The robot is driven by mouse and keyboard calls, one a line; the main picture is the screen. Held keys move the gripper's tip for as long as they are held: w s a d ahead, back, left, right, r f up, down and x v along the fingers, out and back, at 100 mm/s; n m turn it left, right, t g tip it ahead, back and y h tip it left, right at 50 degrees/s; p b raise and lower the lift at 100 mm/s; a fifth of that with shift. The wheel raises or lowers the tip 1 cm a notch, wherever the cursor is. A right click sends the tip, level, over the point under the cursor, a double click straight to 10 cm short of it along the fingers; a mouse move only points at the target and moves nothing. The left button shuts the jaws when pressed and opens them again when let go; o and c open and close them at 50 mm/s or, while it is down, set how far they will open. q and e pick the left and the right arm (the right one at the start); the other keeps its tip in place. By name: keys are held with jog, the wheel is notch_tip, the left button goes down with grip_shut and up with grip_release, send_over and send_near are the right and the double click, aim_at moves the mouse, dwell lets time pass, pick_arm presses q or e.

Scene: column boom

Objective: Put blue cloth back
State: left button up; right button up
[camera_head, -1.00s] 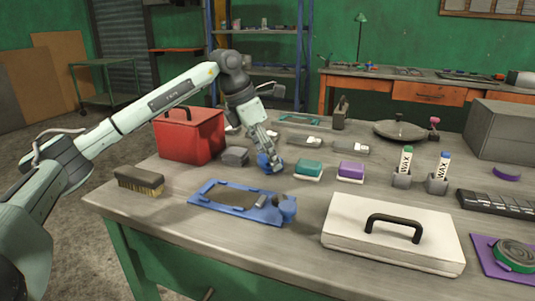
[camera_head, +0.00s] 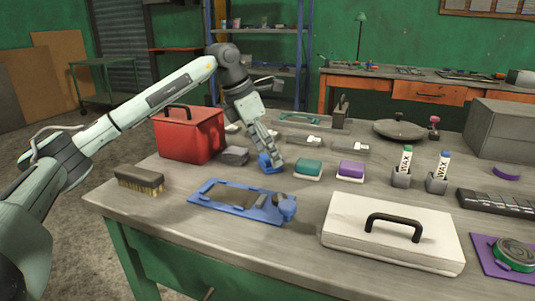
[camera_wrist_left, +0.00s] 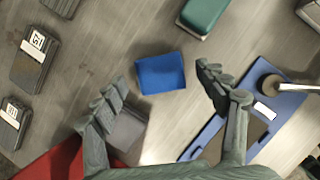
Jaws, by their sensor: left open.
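A small blue folded cloth (camera_head: 266,163) lies on the workbench, left of the teal block. It also shows as a flat blue square in the left wrist view (camera_wrist_left: 161,74). My left gripper (camera_head: 272,151) reaches down over the cloth and hides part of it in the head view. In the wrist view the left gripper (camera_wrist_left: 161,80) has its fingers spread wide, one on each side of the cloth, with nothing held. Whether the fingertips touch the bench I cannot tell. My right gripper is not in view.
A teal block (camera_head: 308,170) and a purple block (camera_head: 350,171) stand right of the cloth. A grey block (camera_head: 235,155) and a red box (camera_head: 188,135) are to its left. A blue tool plate (camera_head: 213,187) lies in front. Bench between is clear.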

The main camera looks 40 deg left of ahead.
pick_arm(q)
jog(key=v, duration=1.1)
dwell(2.0)
